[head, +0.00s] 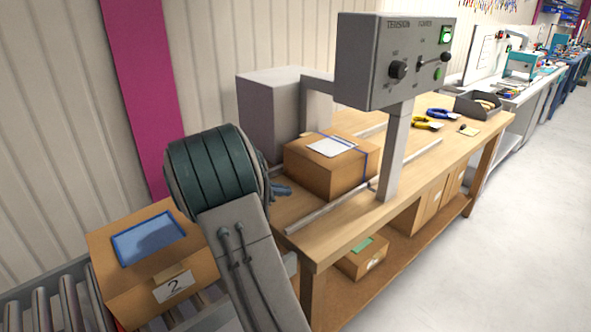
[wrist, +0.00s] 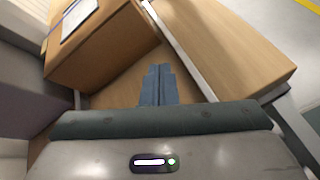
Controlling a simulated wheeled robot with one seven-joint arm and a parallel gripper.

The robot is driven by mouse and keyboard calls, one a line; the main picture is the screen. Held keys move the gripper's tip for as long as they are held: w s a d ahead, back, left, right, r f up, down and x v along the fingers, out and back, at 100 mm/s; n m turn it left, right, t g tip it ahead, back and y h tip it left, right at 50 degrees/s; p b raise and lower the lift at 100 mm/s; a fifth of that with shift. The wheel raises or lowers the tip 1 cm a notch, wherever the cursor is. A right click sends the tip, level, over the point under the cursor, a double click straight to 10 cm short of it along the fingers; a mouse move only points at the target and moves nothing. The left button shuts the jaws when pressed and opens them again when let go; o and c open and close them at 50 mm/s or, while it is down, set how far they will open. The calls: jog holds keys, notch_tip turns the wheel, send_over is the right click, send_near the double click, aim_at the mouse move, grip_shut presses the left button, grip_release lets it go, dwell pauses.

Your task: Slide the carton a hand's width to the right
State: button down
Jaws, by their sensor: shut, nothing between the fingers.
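The carton (head: 318,174) is a closed brown box with a white label and a blue strap. It sits on the wooden workbench (head: 410,170), between two pale rails. In the wrist view the carton (wrist: 115,55) fills the upper left. My gripper (wrist: 159,72) is shut and empty, its blue-grey fingers low over the bench top just beside the carton. In the head view my gripper (head: 284,189) shows only partly behind my arm, at the carton's left end. I cannot tell whether the fingertips touch the carton.
A grey control box (head: 395,62) on a post (head: 395,150) stands at the bench's front edge, right of the carton. A grey cabinet (head: 268,115) stands behind. Another box (head: 150,262) sits on rollers at left.

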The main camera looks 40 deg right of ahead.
aim_at(305, 163)
jog(key=w+d+f+n+t+h, duration=0.1)
jog(key=w+d+n+h, duration=0.15)
jog(key=w, duration=0.25)
jog(key=w+d+f+n+t+h, duration=0.1)
jog(key=w+d+f+n+h, duration=0.1)
jog(key=w+n+h, duration=0.3)
jog(key=shift+m+y, duration=0.25)
jog(key=shift+y, duration=0.7)
jog(key=d, duration=0.3)
jog(key=w+d+b, duration=0.1)
jog(key=d, duration=0.5)
jog(key=shift+w+d+r, duration=0.2)
jog(key=shift+d+r, duration=0.05)
